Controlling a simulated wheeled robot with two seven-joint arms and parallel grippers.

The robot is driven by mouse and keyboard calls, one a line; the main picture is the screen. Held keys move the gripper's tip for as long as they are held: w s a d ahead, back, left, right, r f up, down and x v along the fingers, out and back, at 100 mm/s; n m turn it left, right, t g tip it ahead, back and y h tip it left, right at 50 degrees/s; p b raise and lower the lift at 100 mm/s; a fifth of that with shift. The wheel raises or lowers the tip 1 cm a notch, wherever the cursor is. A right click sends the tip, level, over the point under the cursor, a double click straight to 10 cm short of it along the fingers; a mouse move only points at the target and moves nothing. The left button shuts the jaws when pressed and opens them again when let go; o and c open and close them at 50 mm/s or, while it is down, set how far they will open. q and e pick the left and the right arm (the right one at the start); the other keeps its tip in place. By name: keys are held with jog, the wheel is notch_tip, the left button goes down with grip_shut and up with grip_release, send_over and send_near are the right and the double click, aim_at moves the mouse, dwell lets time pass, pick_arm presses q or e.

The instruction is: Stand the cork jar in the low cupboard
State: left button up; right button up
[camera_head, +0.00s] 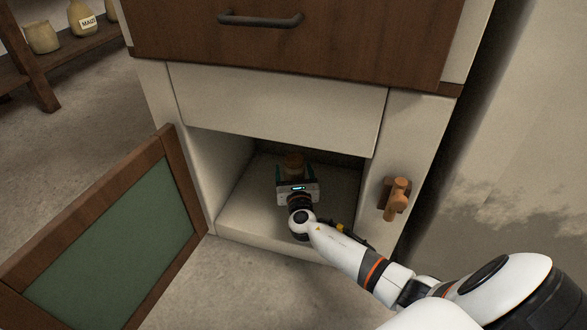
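The low cupboard (228,205) stands open, its green-panelled door (115,240) swung out to the left. My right arm comes in from the lower right and reaches through the opening. My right gripper (295,171) is inside, above the cupboard floor, pointing to the back. A small brownish jar, seemingly the cork jar (294,160), shows upright between or just beyond the fingertips. Its lower part is hidden behind the gripper body. I cannot tell whether the fingers touch it or whether it rests on the floor. My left gripper is out of view.
A wooden drawer front with a dark handle (260,20) is above the opening. A wooden latch (396,198) sits on the right frame. The cupboard floor is bare left and right of my gripper. A shelf with jars (42,38) stands at the far left.

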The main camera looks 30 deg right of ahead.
jog(key=p+v, duration=0.5)
jog(key=v, duration=0.5)
jog(key=shift+r, duration=0.2)
jog(key=shift+s+a+f, duration=0.1)
jog(key=shift+s+a, duration=0.2)
jog(key=shift+s, duration=0.2)
